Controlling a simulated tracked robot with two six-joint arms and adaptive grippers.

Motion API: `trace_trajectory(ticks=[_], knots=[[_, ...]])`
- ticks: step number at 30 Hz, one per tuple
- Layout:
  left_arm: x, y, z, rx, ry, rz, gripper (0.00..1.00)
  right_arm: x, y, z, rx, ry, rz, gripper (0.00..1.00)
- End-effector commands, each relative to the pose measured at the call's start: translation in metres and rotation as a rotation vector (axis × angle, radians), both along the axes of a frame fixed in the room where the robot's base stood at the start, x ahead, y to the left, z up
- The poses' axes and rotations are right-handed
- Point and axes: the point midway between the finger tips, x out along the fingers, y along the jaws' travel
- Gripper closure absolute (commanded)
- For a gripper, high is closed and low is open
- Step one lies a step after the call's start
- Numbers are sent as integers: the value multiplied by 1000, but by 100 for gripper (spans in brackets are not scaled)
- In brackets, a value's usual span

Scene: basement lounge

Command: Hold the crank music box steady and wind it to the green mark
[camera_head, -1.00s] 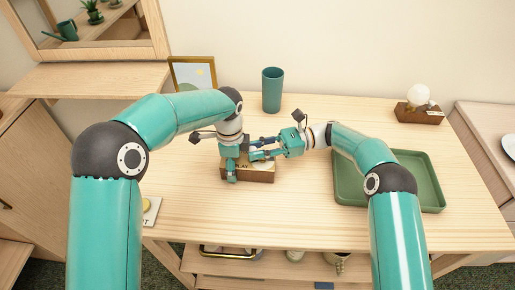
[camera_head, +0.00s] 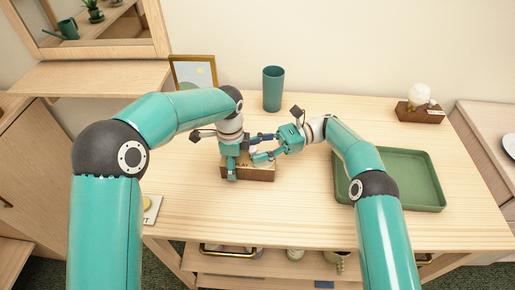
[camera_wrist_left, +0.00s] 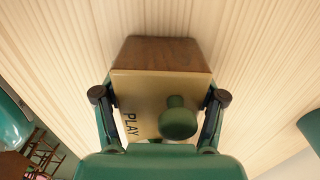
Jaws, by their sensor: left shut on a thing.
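The crank music box (camera_head: 262,173) is a small brown wooden block on the table, with a pale top lettered PLAY. In the left wrist view, the box (camera_wrist_left: 160,52) shows its top with a round green knob (camera_wrist_left: 178,118); no finger touches the knob there. My left gripper (camera_head: 232,172) points down at the box's left end and is shut on the box, with a finger on each side in the wrist view (camera_wrist_left: 160,98). My right gripper (camera_head: 262,148) is open, its fingers apart just above and behind the box.
A green tray (camera_head: 425,202) lies at the right. A teal cup (camera_head: 272,88) and a picture frame (camera_head: 193,72) stand at the back. A lamp on a wooden base (camera_head: 420,114) is at the back right. A card (camera_head: 152,210) lies at the front left.

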Motion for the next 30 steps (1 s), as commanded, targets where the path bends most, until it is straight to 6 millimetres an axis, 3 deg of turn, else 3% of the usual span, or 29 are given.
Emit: trace_trajectory(ticks=[14, 30], knots=[[0, -1, 0, -1, 0, -1, 81, 2, 0, 2, 5, 3, -63, 51], [0, -1, 0, -1, 0, -1, 81, 5, -3, 1, 0, 4, -362, 51]])
